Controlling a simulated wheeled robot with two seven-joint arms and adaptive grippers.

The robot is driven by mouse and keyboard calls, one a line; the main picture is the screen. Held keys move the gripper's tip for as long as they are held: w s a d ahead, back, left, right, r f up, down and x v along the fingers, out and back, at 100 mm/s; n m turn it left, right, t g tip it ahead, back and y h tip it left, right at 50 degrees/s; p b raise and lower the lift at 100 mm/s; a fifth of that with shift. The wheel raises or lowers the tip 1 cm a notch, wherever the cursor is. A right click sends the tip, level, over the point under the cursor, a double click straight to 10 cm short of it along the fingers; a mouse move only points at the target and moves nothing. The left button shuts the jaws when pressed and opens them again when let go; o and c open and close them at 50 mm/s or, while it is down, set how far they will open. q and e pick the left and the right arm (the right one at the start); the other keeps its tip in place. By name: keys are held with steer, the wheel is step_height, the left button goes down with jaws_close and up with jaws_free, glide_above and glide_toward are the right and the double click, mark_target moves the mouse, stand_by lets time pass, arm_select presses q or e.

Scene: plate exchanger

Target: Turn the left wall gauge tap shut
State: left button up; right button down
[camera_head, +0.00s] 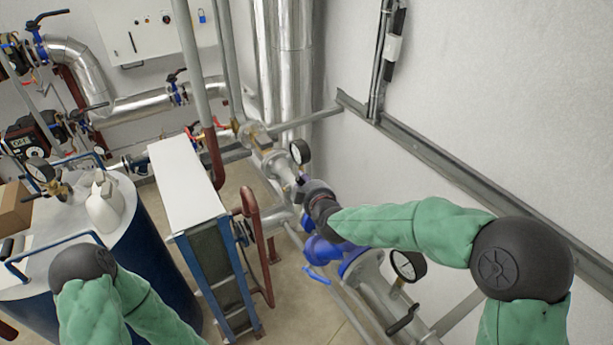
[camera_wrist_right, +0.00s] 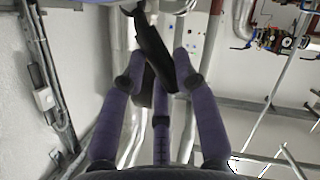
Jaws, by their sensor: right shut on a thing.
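The left wall gauge (camera_head: 300,151), a round white dial with a black rim, stands on the silver pipe beside the wall. My right gripper (camera_head: 318,200) is just below it in the head view, and it hides the tap there. In the right wrist view my right gripper (camera_wrist_right: 158,70) has its purple-grey fingers closed around a long black lever handle (camera_wrist_right: 155,42), which looks like the tap's. The lever slants between the fingertips. Whether the tap is open or shut cannot be told. My left gripper is outside the head view; only part of the left arm shows.
A second wall gauge (camera_head: 408,265) with a black lever (camera_head: 403,319) stands nearer, below my right forearm. A blue valve (camera_head: 325,251) lies below the gripper. A white-topped plate exchanger (camera_head: 185,180) and a blue tank (camera_head: 155,250) stand left. Floor shows between exchanger and pipes.

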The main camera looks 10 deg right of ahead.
steer(key=shift+a+f, duration=0.1)
steer(key=shift+f, duration=0.05)
stand_by(0.4)
steer(key=c, duration=0.9)
jaws_free()
steer(key=v, duration=1.2)
steer(key=shift+a, duration=0.1)
